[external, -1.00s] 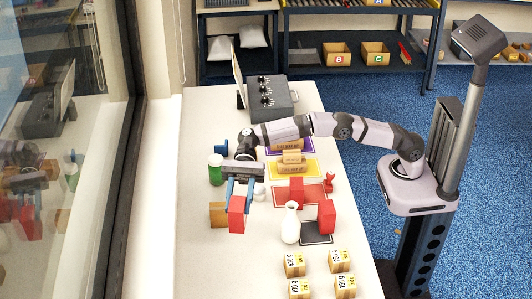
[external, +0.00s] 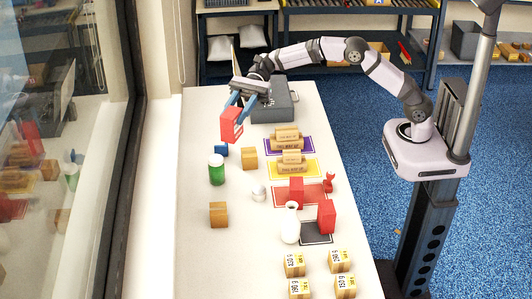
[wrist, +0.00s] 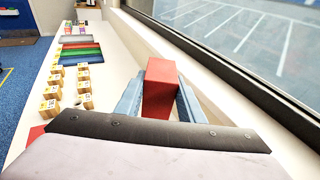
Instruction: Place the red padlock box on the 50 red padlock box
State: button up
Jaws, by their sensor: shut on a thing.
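My gripper (external: 240,108) is shut on a red box (external: 230,125), held tilted in the air over the far left part of the table. In the wrist view the red box (wrist: 160,85) sits between my two blue fingers. Another red box (external: 296,190) stands on the red mat (external: 313,197). A third red box (external: 326,216) stands on the dark mat (external: 318,238). A padlock mark or the number 50 is not readable on any of these boxes. My gripper is well apart from both standing boxes.
Stacked wooden cartons (external: 290,143) lie on the purple and yellow mats. A white vase (external: 290,224), green jar (external: 216,170), wooden cubes (external: 218,214) and small red figure (external: 329,183) stand around. Labelled cubes (external: 340,262) are at the front. A grey control box (external: 272,104) is behind.

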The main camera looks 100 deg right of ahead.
jog(key=s+f+p, duration=0.1)
jog(key=s+f, duration=0.1)
jog(key=s, duration=0.3)
jog(key=n+g+y, duration=0.2)
jog(key=n+g, duration=0.4)
jog(key=g, duration=0.1)
send_over(296, 179)
notch_tip(296, 179, down, 5)
jog(key=shift+f+p, duration=1.55)
jog(key=shift+f, duration=3.55)
jog(key=shift+f, duration=0.2)
jog(key=o, duration=1.1)
jog(key=shift+o, duration=0.2)
jog(key=shift+r, duration=0.1)
